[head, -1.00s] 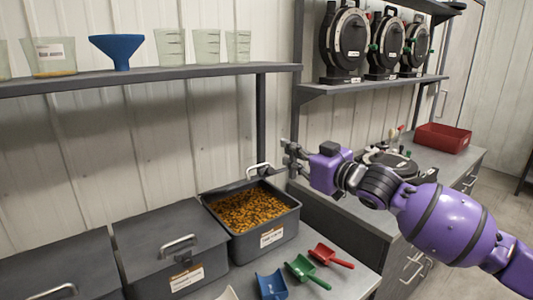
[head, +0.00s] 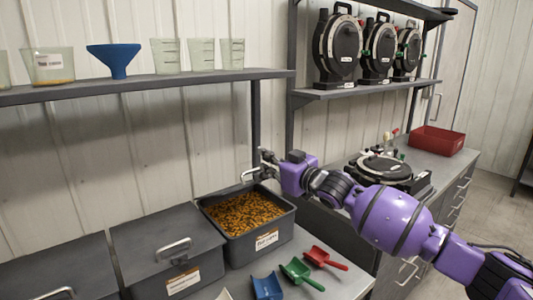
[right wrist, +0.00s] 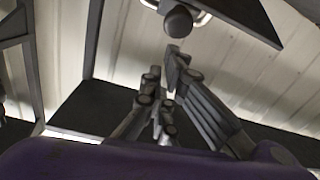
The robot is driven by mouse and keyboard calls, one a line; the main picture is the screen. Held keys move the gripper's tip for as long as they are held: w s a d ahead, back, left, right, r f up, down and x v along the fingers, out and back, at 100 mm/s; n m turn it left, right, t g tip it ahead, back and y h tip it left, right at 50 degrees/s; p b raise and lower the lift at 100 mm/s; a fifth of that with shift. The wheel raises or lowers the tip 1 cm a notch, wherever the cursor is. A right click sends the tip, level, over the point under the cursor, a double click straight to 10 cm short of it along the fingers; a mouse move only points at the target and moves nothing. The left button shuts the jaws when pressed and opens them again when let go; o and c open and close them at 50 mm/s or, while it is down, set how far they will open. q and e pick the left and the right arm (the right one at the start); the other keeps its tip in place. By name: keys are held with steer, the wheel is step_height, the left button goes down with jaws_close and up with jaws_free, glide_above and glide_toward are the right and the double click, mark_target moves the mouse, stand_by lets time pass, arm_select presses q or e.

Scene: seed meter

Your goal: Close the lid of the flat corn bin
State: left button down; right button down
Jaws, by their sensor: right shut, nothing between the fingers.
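The flat corn bin (head: 262,246) is a dark grey box with a white label on its front. It stands open and full of orange-yellow corn (head: 242,212). Its lid's metal handle (head: 250,174) shows just behind the back rim; the lid panel itself can hardly be made out in the head view. My right gripper (head: 265,156) is shut and empty, just above and to the right of that handle. In the right wrist view its fingertips (right wrist: 173,52) are together, below a dark panel and a metal handle at the top. My left gripper is out of view.
Two closed grey bins (head: 168,244) stand left of the open one. Blue, green and red scoops (head: 301,271) lie in front. A shelf (head: 150,84) with beakers and a blue funnel is above. A post (head: 255,125) stands close behind my right gripper.

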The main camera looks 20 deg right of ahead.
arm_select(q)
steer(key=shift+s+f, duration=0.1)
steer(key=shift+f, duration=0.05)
arm_select(e)
steer(key=shift+f, duration=0.2)
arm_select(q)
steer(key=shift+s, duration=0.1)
arm_select(e)
steer(key=shift+s, duration=0.1)
